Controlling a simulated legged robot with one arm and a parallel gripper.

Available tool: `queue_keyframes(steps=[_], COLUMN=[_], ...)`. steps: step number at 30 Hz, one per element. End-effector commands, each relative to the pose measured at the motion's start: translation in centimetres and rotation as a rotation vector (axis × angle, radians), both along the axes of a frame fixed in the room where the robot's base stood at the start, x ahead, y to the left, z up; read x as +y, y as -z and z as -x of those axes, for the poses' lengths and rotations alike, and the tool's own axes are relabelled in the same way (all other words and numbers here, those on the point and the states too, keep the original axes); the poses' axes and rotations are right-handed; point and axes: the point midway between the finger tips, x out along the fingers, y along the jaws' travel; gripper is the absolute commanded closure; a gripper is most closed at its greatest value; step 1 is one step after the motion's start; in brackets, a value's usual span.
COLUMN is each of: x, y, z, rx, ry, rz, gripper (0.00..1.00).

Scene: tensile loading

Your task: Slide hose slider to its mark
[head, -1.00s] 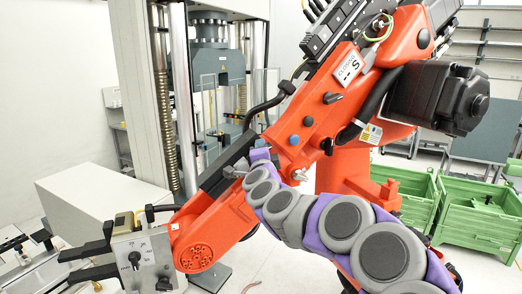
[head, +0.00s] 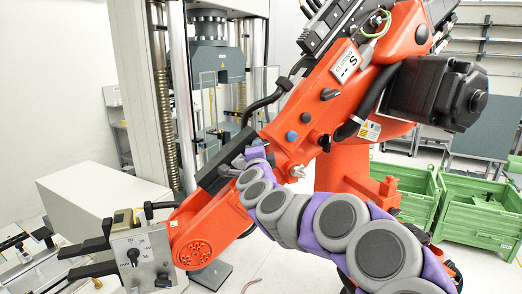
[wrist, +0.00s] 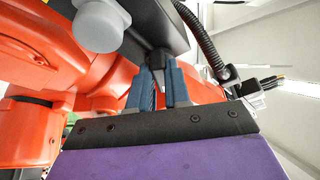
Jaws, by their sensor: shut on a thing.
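The big orange robot arm (head: 305,105) slants across the head view, with a dark rail-like part (head: 217,172) along its lower link. My gripper (head: 238,161) is at this dark part, seen small and partly hidden by my own arm. In the wrist view my gripper (wrist: 160,88) has its two blue-grey fingers closed on a small dark piece, which I take to be the hose slider (wrist: 159,62), under a wide dark block. Most of the slider is hidden by the fingers and the block. I cannot make out its mark.
A black hose (head: 265,103) runs close above the gripper; a ribbed hose (wrist: 202,42) shows in the wrist view. A pale round knob (wrist: 100,25) sits near the fingers. A testing frame (head: 145,90) stands behind, and green crates (head: 470,215) stand at right.

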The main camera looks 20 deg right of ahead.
Motion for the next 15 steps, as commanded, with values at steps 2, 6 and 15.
queue_keyframes(steps=[2,6,15], x=[0.76,1.01,1.34], y=[2.01,2.3,2.83], z=[-0.42,-0.51,-0.85], rx=[0.033,0.038,0.047], ry=[-0.018,-0.022,-0.028], rz=[-0.02,-0.021,-0.022], gripper=[1.0,1.0,1.0])
